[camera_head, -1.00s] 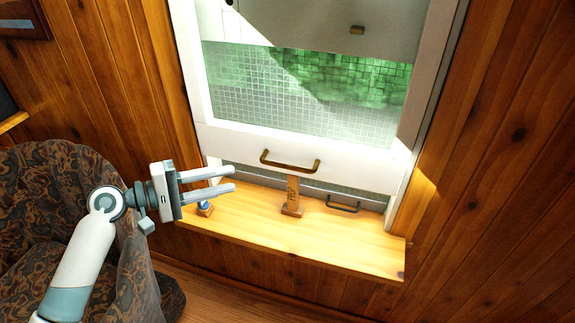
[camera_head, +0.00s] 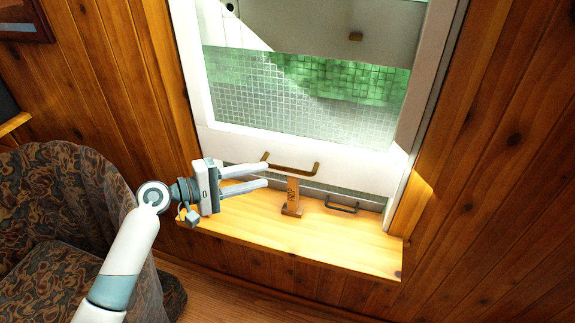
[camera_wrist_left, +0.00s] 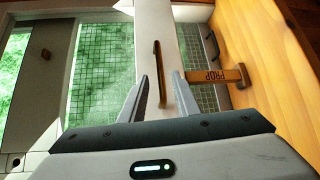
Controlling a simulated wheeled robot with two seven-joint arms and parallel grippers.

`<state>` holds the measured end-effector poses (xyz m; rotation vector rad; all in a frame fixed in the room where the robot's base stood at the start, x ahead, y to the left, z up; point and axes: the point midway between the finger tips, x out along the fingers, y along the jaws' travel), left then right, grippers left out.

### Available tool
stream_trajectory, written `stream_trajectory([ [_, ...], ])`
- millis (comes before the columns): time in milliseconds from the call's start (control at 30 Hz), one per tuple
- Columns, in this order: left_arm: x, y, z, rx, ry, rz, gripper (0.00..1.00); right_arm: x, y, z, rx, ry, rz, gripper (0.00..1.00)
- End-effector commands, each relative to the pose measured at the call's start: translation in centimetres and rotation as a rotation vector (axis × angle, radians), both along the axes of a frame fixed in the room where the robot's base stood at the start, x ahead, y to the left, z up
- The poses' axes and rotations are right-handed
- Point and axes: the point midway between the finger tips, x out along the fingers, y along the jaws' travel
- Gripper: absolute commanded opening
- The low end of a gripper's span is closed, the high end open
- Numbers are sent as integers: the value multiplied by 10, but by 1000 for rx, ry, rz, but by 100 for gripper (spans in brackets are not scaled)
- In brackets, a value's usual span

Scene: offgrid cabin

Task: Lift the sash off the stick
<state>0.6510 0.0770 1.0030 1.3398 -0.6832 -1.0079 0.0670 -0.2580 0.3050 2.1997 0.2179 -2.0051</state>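The white window sash (camera_head: 235,146) is raised a little above the sill. Its brass handle (camera_head: 292,168) is on the lower rail. The wooden stick (camera_head: 292,196), marked PROP, stands upright on the sill under the sash. It also shows in the left wrist view (camera_wrist_left: 215,77). My left gripper (camera_head: 268,174) is open and empty, its fingers pointing right at the handle's left end. In the left wrist view the handle (camera_wrist_left: 158,75) lies ahead, roughly between the fingertips (camera_wrist_left: 160,82), with no grip on it. My right gripper is not in view.
The wooden sill (camera_head: 345,239) is mostly clear. A dark handle (camera_head: 342,208) sits low behind the stick, on the right. A patterned armchair (camera_head: 60,215) stands at the left, close to my arm.

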Motion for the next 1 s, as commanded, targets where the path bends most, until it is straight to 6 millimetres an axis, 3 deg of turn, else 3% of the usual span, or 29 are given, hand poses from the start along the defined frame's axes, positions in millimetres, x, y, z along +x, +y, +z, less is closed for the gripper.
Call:
stream_trajectory([
  [200, 18, -37, -2, -3, 2, -1, 29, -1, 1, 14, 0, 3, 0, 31],
  [500, 36, -72, -10, -2, 1, 0, 29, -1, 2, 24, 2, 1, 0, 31],
  [967, 40, -81, -13, 0, 0, 1, 29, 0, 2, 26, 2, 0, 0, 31],
  [1000, 40, -81, -13, 0, 0, 1, 24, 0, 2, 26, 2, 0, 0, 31],
])
